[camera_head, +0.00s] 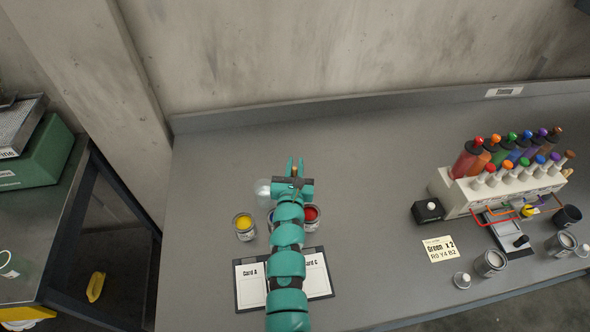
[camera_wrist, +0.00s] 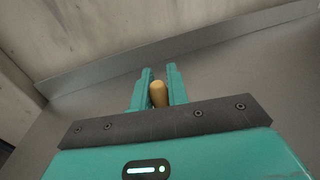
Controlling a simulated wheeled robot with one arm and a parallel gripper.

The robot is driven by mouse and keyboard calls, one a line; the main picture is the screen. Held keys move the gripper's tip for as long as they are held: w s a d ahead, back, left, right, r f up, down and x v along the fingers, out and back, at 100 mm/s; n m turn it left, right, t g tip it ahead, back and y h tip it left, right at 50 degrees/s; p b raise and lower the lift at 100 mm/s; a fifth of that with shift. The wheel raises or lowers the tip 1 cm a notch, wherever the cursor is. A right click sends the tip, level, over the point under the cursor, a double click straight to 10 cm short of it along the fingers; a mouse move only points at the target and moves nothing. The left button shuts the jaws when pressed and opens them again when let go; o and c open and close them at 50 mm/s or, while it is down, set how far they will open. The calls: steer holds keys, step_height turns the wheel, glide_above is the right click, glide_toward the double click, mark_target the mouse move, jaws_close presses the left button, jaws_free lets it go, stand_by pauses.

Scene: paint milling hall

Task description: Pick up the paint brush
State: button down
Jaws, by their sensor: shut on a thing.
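My gripper (camera_head: 295,168) reaches over the grey bench in the head view, its two teal fingers pointing toward the back wall. It also shows in the wrist view (camera_wrist: 159,88), where the fingers are shut on a tan wooden piece, seemingly the handle of the paint brush (camera_wrist: 158,95). A small orange-brown bit of the brush (camera_head: 295,172) shows between the fingers in the head view. The rest of the brush, including any bristles, is hidden. I cannot tell whether it touches the bench.
Open cans of yellow paint (camera_head: 244,225) and red paint (camera_head: 311,215) stand beside my arm, near a card board (camera_head: 251,282). A rack of coloured bottles (camera_head: 487,193), a black box (camera_head: 427,211) and grey cans (camera_head: 490,262) stand at right. The bench's back left is clear.

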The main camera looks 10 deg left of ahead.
step_height(320, 180, up, 8)
steer(key=p, duration=0.2)
steer(key=shift+r, duration=0.2)
stand_by(2.1)
